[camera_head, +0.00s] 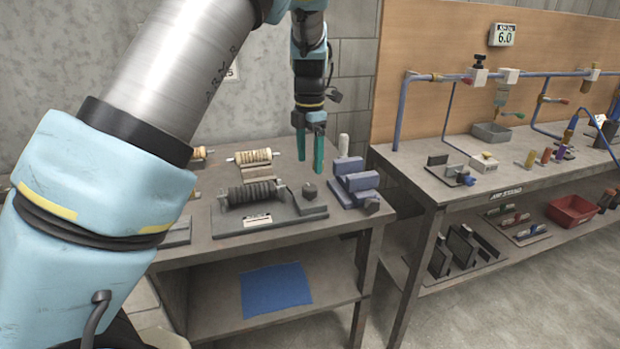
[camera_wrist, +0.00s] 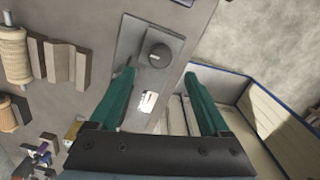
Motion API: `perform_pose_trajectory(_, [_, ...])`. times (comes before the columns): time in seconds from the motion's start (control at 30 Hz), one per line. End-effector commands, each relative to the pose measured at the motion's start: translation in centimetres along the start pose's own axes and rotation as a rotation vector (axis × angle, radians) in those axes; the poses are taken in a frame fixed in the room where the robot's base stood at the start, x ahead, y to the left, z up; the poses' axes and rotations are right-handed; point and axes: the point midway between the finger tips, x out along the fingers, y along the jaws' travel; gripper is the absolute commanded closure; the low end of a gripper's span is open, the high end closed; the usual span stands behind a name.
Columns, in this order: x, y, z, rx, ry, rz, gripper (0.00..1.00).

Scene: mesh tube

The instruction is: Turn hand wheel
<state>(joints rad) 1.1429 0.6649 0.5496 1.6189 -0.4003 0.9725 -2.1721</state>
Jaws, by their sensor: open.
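A dark round knob (camera_head: 309,190), which looks like the hand wheel, stands upright on the right end of a grey base plate (camera_head: 300,212) on the left workbench. It also shows in the wrist view (camera_wrist: 159,55). My gripper (camera_head: 310,162) points down above the knob, with its two teal fingers apart and nothing between them. In the wrist view, the gripper (camera_wrist: 158,76) has its fingertips to either side of the picture's middle, and the knob appears just past them. The fingers look apart from the knob.
A dark ribbed roller (camera_head: 252,192) lies on the plate left of the knob. A blue-grey vise-like block (camera_head: 356,182) stands close to its right. A wound spool (camera_head: 250,156) lies behind. A second bench (camera_head: 440,192) with pipes and valves stands at the right.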

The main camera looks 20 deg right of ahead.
Motion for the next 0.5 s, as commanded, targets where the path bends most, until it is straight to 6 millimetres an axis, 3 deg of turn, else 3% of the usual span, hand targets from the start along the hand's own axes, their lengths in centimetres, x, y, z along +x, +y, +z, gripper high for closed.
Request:
perform_pose_trajectory(0.3, [5.5, 0.0, -0.1, 0.001, 0.003, -0.001, 0.19])
perform_pose_trajectory(0.5, [7.2, 0.0, -0.1, 0.001, 0.0, -0.001, 0.19])
